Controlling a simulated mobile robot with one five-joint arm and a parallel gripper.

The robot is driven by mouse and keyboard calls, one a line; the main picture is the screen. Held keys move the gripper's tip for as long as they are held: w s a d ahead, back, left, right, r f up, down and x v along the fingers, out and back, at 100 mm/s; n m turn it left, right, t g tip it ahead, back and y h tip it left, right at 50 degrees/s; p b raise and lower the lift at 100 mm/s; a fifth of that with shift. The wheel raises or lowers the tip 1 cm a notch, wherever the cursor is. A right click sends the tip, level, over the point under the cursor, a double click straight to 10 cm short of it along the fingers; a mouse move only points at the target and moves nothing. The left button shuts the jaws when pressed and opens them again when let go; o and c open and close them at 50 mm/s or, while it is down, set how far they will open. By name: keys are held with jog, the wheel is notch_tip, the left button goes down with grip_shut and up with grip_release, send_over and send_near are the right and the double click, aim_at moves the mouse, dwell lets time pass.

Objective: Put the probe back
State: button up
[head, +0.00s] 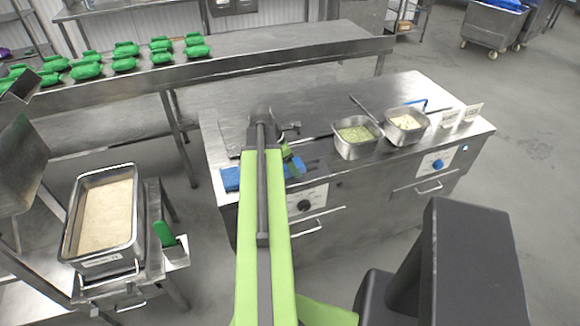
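My arm reaches forward over the steel counter (330,85). My gripper (288,133) is at its far end, low over the counter's left part. It is small and partly hidden by my arm, so I cannot tell whether it is open or shut. A small green piece (288,153) shows just below it; I cannot tell whether it is held or part of my arm. No probe can be made out for certain. A thin dark rod (363,107) leans at the steel pan of green food (343,153), to the right of my gripper.
A second pan (421,133) holds pale food, with a blue bent piece (416,102) behind it and small white cards (472,112) to its right. Blue pads (230,179) lie at the counter's front left. A rice tray (133,237) stands at left. Green bundles (125,65) line the back table.

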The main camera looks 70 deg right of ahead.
jog(key=p+v, duration=1)
jog(key=v, duration=0.2)
jog(key=shift+s, duration=0.1)
jog(key=w+a+f+m+t, duration=0.1)
jog(key=w+a+m+t, duration=0.2)
jog(key=w+a, duration=1.85)
jog(key=w+a+m+y, duration=0.1)
jog(key=w+a, duration=0.2)
jog(key=a, duration=0.8)
jog(key=w+a+m+y, duration=0.1)
jog(key=w+a, duration=0.3)
jog(key=a, duration=0.8)
jog(key=w+a+m, duration=0.2)
jog(key=w+a, duration=0.1)
jog(key=a, duration=0.8)
jog(key=shift+w+a+f+m+t+y, duration=0.3)
jog(key=shift+a+f+m+y, duration=0.1)
jog(key=shift+f, duration=0.1)
